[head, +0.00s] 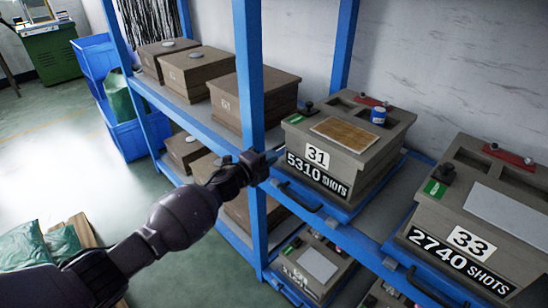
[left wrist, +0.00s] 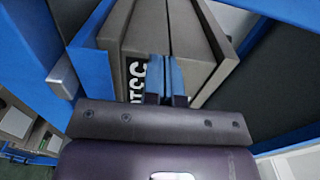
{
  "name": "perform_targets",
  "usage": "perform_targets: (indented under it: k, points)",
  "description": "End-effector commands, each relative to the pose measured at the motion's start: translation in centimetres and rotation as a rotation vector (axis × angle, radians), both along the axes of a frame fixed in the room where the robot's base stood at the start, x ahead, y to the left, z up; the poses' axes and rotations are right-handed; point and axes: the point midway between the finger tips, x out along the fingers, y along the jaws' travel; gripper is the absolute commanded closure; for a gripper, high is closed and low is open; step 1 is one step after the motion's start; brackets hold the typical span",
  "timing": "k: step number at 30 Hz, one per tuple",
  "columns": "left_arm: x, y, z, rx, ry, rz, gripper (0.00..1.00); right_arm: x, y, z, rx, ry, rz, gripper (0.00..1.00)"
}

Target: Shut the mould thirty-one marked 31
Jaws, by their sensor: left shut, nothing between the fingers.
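Mould 31 (head: 345,160) is a grey-brown block with a white "31" label and a "5310 SHOTS" plate on its front. It sits on a blue tray (head: 352,210) with a black front handle (head: 298,198). My left gripper (head: 271,157) is shut and empty, its tips at the mould's left front edge beside the blue post. In the left wrist view the shut fingers (left wrist: 165,80) lie in front of the mould (left wrist: 185,45), over the end of the shots plate; a seam runs along the mould. I cannot tell whether they touch. My right gripper is not in view.
A blue rack post (head: 250,75) stands close to my left gripper. Mould 33 (head: 480,210) is to the right on the same shelf. Brown moulds (head: 200,70) stand to the left, and more moulds (head: 310,265) are below. Open floor (head: 45,140) lies at left.

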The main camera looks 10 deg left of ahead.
Motion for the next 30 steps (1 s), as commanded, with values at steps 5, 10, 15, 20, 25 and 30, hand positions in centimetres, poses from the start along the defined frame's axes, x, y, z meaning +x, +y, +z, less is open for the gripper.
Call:
perform_targets:
  k: [5, 10, 15, 20, 25, 30]
  points:
    - [-1.9, 2.1, 0.1, 0.003, -0.001, 0.0, 1.0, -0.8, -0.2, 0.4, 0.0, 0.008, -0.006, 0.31]
    - [-4.6, 4.0, 0.0, 0.003, 0.0, -0.001, 1.0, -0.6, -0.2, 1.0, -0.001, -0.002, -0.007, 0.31]
    - [-6.7, 5.7, -0.1, 0.003, 0.002, -0.001, 1.0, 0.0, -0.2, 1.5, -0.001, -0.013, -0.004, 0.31]
    - [-7.8, 6.5, -0.2, 0.002, 0.002, -0.002, 1.0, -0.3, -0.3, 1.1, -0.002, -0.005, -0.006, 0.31]
    - [-8.2, 6.8, -0.3, 0.002, 0.004, -0.002, 1.0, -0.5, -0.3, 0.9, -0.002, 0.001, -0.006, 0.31]
    - [-7.9, 7.3, -0.5, -0.031, 0.041, 0.032, 1.0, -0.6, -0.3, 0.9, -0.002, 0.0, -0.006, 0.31]
